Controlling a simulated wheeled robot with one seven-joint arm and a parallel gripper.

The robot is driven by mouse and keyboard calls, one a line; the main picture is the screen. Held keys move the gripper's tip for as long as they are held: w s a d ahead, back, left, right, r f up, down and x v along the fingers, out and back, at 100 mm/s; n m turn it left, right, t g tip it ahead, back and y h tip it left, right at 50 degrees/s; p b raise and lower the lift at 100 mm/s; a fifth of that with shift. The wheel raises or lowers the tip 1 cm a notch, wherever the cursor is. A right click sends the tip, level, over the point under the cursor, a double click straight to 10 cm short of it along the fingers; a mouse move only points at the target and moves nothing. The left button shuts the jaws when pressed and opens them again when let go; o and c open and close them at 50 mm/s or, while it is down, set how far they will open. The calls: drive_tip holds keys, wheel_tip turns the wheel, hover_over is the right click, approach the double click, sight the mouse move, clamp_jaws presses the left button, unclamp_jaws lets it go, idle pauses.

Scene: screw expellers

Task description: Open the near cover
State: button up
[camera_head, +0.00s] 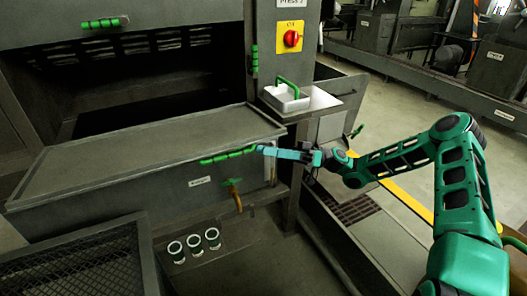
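The near cover (150,150) is a wide, dark grey, flat lid lying closed on a low box at the left. A green ribbed bar handle (225,157) sits at its front edge, towards the right. My gripper (262,150) reaches in from the right, its pale blue fingers level with the handle and pointing left. The fingertips are at the handle's right end. Whether they touch it, and whether they are apart or closed, is too small to tell.
A white tray with a green handle (288,97) stands on a shelf above my gripper. A red switch (291,38) is on the post. A mesh-topped frame (75,265) fills the lower left.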

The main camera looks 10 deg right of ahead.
drive_tip(key=w+v, duration=0.1)
drive_tip(key=v, duration=0.9)
drive_tip(key=shift+f, duration=0.3)
idle(0.5)
drive_tip(key=shift+s+a, duration=0.1)
drive_tip(key=shift+a, duration=0.1)
drive_tip(key=s+a+f+m+g+h, duration=0.1)
drive_tip(key=s+a+f+m+h, duration=0.3)
drive_tip(key=h, duration=0.3)
drive_tip(key=s+d+f+m+h, duration=0.1)
drive_tip(key=s+d+m+h, duration=0.1)
drive_tip(key=s+d+h, duration=0.35)
drive_tip(key=s+d+r+m+t+h, duration=0.2)
drive_tip(key=s+d+r+m+h, duration=0.15)
drive_tip(key=s+d, duration=0.35)
drive_tip(key=s+d+r+m+t+h, duration=0.1)
drive_tip(key=s+d+r+m+h, duration=0.3)
drive_tip(key=d, duration=0.5)
drive_tip(key=s+d+r+m+t, duration=0.1)
drive_tip(key=s+d+r+m, duration=0.1)
drive_tip(key=s, duration=0.6)
drive_tip(key=s+d+r+m+h, duration=0.1)
drive_tip(key=s+d+r+m, duration=0.2)
drive_tip(key=s, duration=0.5)
drive_tip(key=shift+s+d+m+t, duration=0.35)
drive_tip(key=shift+d+m, duration=0.3)
drive_tip(key=shift+m, duration=0.5)
